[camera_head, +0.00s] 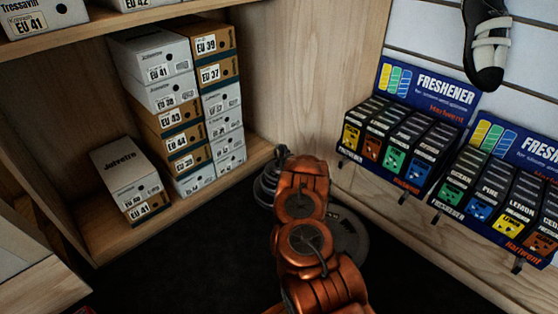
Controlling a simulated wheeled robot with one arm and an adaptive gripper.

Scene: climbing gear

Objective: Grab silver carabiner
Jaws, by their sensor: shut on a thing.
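I do not see a silver carabiner in the head view. My copper-coloured arm rises from the bottom middle of the picture towards the shelf corner. My gripper's fingers do not show, so I cannot see what is between them. A dark grey rounded part shows beside the upper end of my arm, partly hidden by it. I cannot tell what it is.
Stacked shoe boxes (170,125) fill the wooden shelf at the left and back. Dark floor (190,255) is open left of my arm.

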